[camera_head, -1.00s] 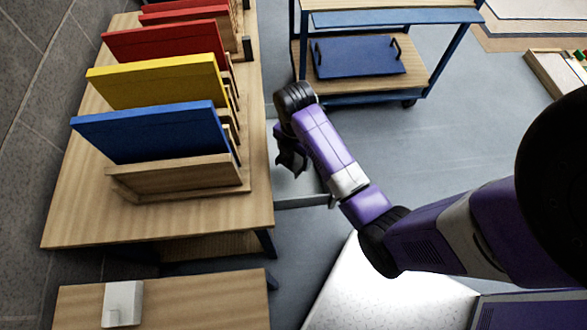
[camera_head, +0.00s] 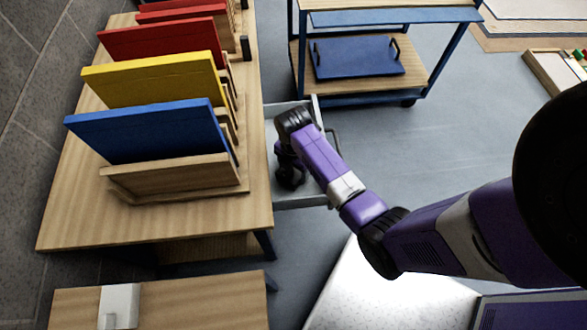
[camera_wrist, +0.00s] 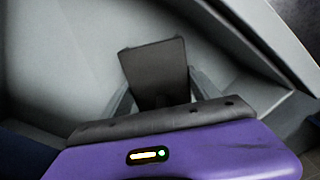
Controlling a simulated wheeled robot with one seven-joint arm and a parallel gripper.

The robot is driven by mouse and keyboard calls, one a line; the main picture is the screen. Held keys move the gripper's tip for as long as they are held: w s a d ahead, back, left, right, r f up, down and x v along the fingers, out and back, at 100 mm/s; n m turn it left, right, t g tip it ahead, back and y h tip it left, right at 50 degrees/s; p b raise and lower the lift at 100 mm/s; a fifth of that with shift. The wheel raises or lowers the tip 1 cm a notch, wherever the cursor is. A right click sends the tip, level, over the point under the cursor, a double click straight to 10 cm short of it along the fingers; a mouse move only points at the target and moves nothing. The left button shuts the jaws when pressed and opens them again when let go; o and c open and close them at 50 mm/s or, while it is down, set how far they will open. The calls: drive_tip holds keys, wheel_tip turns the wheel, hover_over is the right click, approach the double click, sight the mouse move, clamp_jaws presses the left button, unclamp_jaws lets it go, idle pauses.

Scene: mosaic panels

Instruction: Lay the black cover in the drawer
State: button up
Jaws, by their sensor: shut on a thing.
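The open grey drawer (camera_head: 298,202) juts out from the right side of the wooden table, with a dark handle (camera_head: 334,142) on its front. My gripper (camera_head: 290,180) points down over and into the drawer in the head view. In the wrist view my gripper (camera_wrist: 160,98) is shut on the black cover (camera_wrist: 156,68), a dark flat rectangular piece standing out beyond the fingers. The drawer's pale inside and wall (camera_wrist: 265,35) surround it there. I cannot tell whether the cover touches the drawer floor. In the head view the cover is not clearly told from the dark gripper.
Blue (camera_head: 150,132), yellow (camera_head: 155,80) and red (camera_head: 160,42) panels stand in wooden racks on the table (camera_head: 75,215). A trolley (camera_head: 420,82) with a blue tray (camera_head: 358,57) stands behind. A white block (camera_head: 120,303) sits on the near table. Grey floor is open at right.

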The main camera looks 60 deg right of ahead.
sight(294, 170)
drive_tip(key=o, duration=1.5)
drive_tip(key=shift+f, duration=0.1)
wheel_tip(294, 170, up, 12)
drive_tip(key=shift+r+p, duration=0.2)
drive_tip(key=shift+p, duration=0.65)
drive_tip(key=shift+s, duration=0.1)
